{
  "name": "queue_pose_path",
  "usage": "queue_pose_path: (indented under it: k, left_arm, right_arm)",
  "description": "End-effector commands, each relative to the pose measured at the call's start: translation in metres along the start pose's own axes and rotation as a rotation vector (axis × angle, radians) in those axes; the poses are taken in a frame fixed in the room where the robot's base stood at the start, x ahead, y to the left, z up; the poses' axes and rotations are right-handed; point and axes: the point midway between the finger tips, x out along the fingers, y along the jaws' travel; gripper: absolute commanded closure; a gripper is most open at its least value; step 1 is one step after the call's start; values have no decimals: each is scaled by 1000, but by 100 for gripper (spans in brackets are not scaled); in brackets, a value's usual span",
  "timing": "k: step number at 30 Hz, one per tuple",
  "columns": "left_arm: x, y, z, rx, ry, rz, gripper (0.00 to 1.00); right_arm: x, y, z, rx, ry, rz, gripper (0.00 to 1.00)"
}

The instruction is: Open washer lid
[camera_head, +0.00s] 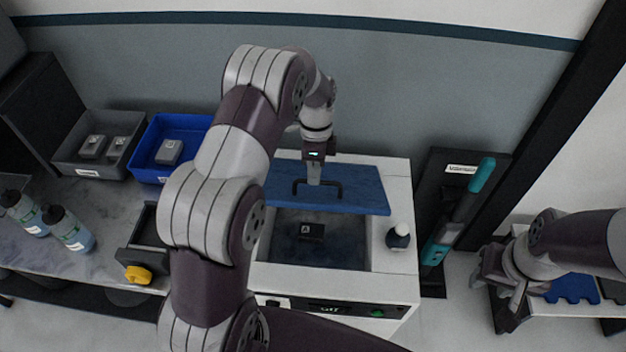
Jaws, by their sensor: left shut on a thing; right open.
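The washer (396,262) is a white box with a front panel. Its blue lid (360,198) is raised, so the grey interior (335,252) shows in front of it. My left gripper (314,182) is shut on the dark lid handle (338,187), reaching down from behind and above. My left arm covers the washer's left side and part of the lid. A small dark block with a pale mark (309,232) lies inside the washer. My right gripper (507,290) is open and empty at the right, away from the washer.
A small dark-capped bottle (398,238) stands on the washer's right rim. Grey (99,141) and blue (178,129) bins, bottles (68,228) and a yellow item (139,274) are on the left.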

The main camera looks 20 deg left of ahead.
Motion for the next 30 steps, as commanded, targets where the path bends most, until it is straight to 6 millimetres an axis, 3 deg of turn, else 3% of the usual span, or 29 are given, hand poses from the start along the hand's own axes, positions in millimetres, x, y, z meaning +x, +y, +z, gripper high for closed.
queue_pose_path:
  k: [2,14,15,17,30]
  left_arm:
    - [-2,-10,0,-1,3,-27,100]
    - [-1,-11,0,0,2,-26,100]
    - [-1,-11,0,0,2,-25,78]
    - [-1,-10,0,0,2,-24,62]
    - [-2,-10,0,0,3,-23,62]
  right_arm:
    - [-2,0,0,0,0,0,57]
    - [-1,0,0,0,0,0,57]
    - [-1,0,0,0,0,0,57]
    - [-1,0,0,0,0,0,57]
    - [-2,0,0,0,0,0,57]
